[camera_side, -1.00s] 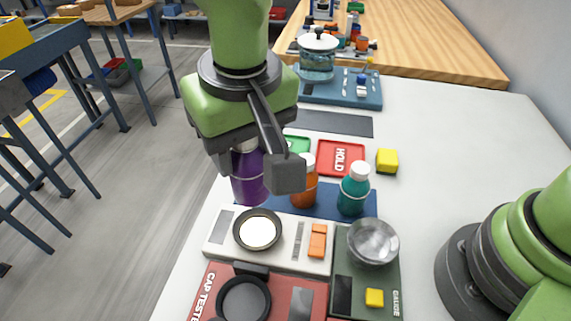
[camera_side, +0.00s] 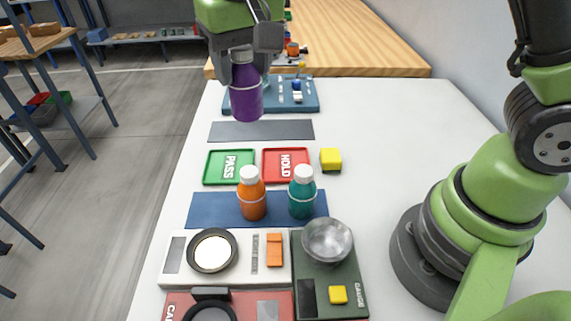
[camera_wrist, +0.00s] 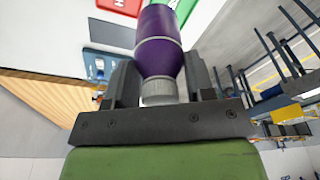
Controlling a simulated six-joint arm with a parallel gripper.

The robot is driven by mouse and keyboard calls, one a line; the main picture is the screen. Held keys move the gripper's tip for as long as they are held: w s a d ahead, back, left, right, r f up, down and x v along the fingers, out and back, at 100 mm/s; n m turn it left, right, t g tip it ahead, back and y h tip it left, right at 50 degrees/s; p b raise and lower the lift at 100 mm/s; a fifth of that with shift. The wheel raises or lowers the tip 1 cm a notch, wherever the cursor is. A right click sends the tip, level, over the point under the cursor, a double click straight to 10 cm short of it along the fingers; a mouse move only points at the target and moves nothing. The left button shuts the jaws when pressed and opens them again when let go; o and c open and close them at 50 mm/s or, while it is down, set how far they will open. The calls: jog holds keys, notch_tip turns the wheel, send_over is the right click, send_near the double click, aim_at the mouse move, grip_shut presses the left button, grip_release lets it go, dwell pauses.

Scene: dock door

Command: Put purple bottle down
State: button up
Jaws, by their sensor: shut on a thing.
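The purple bottle (camera_side: 246,98) hangs upright in my gripper (camera_side: 243,56), which is shut on its cap end. In the side view it appears in front of the blue device at the back and above the grey strip (camera_side: 261,131). The wrist view also shows the purple bottle (camera_wrist: 158,45) between the two dark fingers of my gripper (camera_wrist: 160,88). An orange bottle (camera_side: 251,199) and a teal bottle (camera_side: 301,198) stand upright on the dark blue mat (camera_side: 204,209). The bottle's base appears clear of the table.
A green PASS tray (camera_side: 230,166) and a red HOLD tray (camera_side: 285,164) lie empty behind the mat. A yellow block (camera_side: 330,160) sits right of them. The scale (camera_side: 212,251), metal bowl (camera_side: 327,240) and cap tester (camera_side: 248,302) are in front.

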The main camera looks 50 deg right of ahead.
jog(key=d+m, duration=0.2)
jog(key=d, duration=0.7)
jog(key=shift+w+a+f, duration=0.1)
jog(key=shift+w+f, duration=0.05)
jog(key=shift+f, duration=8.4)
jog(key=o, duration=1.1)
jog(key=shift+f, duration=0.1)
